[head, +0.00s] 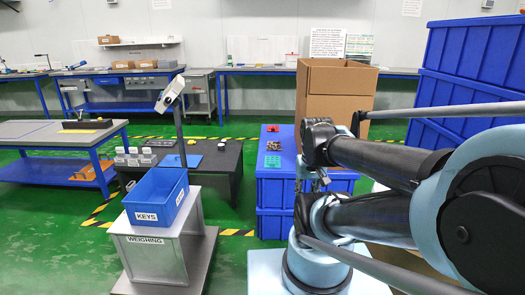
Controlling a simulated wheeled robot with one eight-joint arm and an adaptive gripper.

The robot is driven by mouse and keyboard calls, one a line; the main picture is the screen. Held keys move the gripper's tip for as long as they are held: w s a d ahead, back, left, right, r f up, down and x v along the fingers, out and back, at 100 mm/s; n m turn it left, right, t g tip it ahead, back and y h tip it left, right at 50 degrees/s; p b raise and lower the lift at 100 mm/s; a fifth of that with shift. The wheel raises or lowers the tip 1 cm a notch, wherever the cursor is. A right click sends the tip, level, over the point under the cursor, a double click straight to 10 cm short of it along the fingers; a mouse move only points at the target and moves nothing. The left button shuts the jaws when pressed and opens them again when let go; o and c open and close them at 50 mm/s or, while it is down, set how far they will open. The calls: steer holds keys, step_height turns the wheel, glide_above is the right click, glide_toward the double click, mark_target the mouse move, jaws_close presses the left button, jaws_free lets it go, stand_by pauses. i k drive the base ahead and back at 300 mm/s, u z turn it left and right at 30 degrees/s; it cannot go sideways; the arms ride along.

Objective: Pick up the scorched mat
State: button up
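No mat that I can pick out as scorched shows clearly. My arm fills the right foreground, folded back on itself. What looks like my gripper (316,180) hangs below the wrist, in front of the blue crate stack, small and partly hidden by my arm. Its fingers are too unclear to show whether they are open or shut, and I see nothing held. It is far from the dark item.
A blue KEYS bin (156,200) stands on the WEIGHING stand (150,255). A low black table (215,165) holds jars and small items. A blue crate stack (272,205) bears red and green pieces. A cardboard box (335,92) stands behind.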

mark_target(271, 145)
steer(key=u, duration=0.55)
steer(key=k, duration=0.7)
steer(key=u, duration=1.05)
steer(key=k, duration=0.65)
steer(key=u, duration=0.2)
steer(key=i, duration=0.8)
steer(key=z, duration=1)
steer(key=i, duration=1.15)
steer(key=z, duration=0.95)
steer(key=i, duration=0.9)
steer(key=z, duration=0.45)
